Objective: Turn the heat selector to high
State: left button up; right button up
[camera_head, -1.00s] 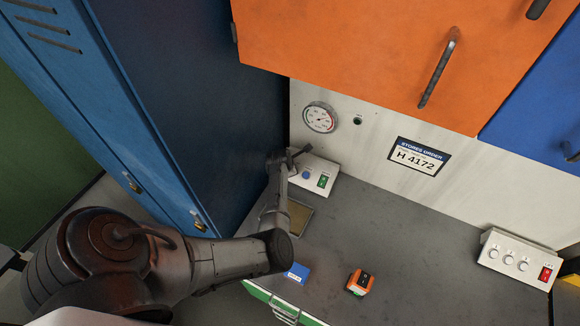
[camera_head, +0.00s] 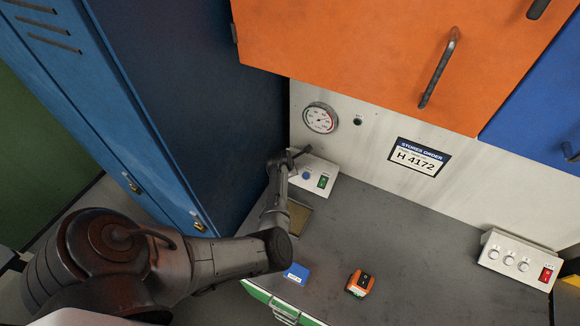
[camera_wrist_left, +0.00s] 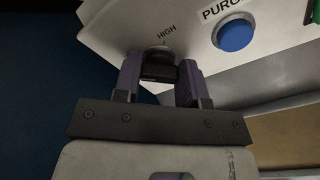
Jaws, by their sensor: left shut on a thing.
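A white control box (camera_head: 318,172) stands on the worktop against the back wall. In the left wrist view, its panel carries a dark selector knob (camera_wrist_left: 160,68) just below a printed HIGH label (camera_wrist_left: 166,33). My left gripper (camera_wrist_left: 160,80) is shut on the knob, with one purple-grey finger on each side. In the head view, my left gripper (camera_head: 286,160) is at the left end of the box and hides the knob there. I cannot tell the knob's pointer direction. My right gripper is in neither view.
A blue button (camera_wrist_left: 235,35) and a green switch (camera_head: 323,181) sit beside the knob. A blue locker (camera_head: 200,100) rises close on the left. An orange cabinet (camera_head: 370,60) hangs above. A second white box (camera_head: 515,258) stands right.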

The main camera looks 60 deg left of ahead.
pick_arm(q)
jog(key=m+p, duration=0.1)
jog(key=m, duration=0.2)
jog(key=shift+r+p, duration=0.1)
jog(key=shift+p, duration=0.25)
jog(key=m+p, duration=0.2)
jog(key=m, duration=0.3)
jog(key=shift+s+m+y, duration=0.1)
jog(key=shift+m+y, duration=0.2)
jog(key=m+p, duration=0.1)
jog(key=m, duration=0.4)
jog(key=shift+d+t+p, duration=0.1)
jog(key=shift+t+p, duration=0.2)
jog(key=shift+s+f+m+p, duration=0.1)
jog(key=shift+f+m+p, duration=0.1)
jog(key=shift+m, duration=0.85)
jog(key=shift+f+m+p, duration=0.1)
jog(key=shift+m+p, duration=0.1)
jog(key=shift+m, duration=0.85)
jog(key=o, duration=0.9)
